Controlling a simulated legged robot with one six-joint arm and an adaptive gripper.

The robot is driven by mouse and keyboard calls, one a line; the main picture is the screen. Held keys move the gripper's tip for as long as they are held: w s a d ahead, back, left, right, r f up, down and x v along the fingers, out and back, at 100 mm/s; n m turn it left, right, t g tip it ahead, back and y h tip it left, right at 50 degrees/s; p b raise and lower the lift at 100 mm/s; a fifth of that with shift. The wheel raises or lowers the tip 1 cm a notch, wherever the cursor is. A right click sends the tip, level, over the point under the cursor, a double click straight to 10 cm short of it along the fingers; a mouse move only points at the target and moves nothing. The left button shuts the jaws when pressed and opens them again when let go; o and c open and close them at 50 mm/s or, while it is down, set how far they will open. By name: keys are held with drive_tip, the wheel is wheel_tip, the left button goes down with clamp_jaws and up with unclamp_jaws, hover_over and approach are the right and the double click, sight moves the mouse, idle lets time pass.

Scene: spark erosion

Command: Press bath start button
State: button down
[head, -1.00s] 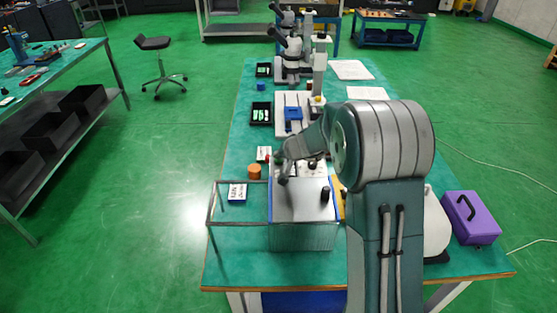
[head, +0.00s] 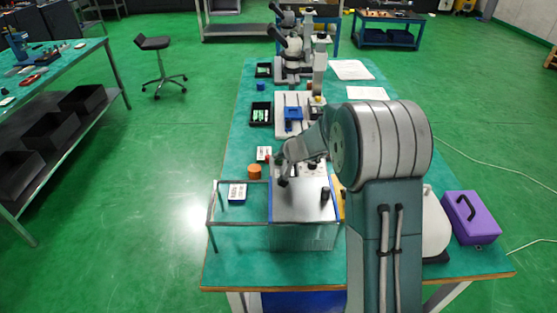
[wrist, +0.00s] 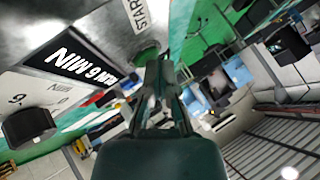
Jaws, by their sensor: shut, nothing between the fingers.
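The bath (head: 275,237) is a clear-walled tank at the near end of the green bench, with a grey metal panel (head: 305,207) on its right part. In the wrist view, the panel carries a START label (wrist: 139,14) and a green round button (wrist: 147,47) next to it. My gripper (wrist: 153,62) is shut and empty, its fingertips over the button and hiding part of it. I cannot tell whether they touch it. In the head view my gripper (head: 284,181) is low over the panel. A dark display (wrist: 80,60) and a black knob (wrist: 28,125) sit beside the button.
A black post (head: 325,194) stands on the panel's right side. An orange round container (head: 254,172) is behind the tank, and a purple case (head: 471,217) is at the bench's right.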

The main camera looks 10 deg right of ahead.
sight(279, 162)
drive_tip(key=shift+r, duration=0.8)
drive_tip(key=shift+r, duration=0.1)
drive_tip(key=shift+r, duration=2.45)
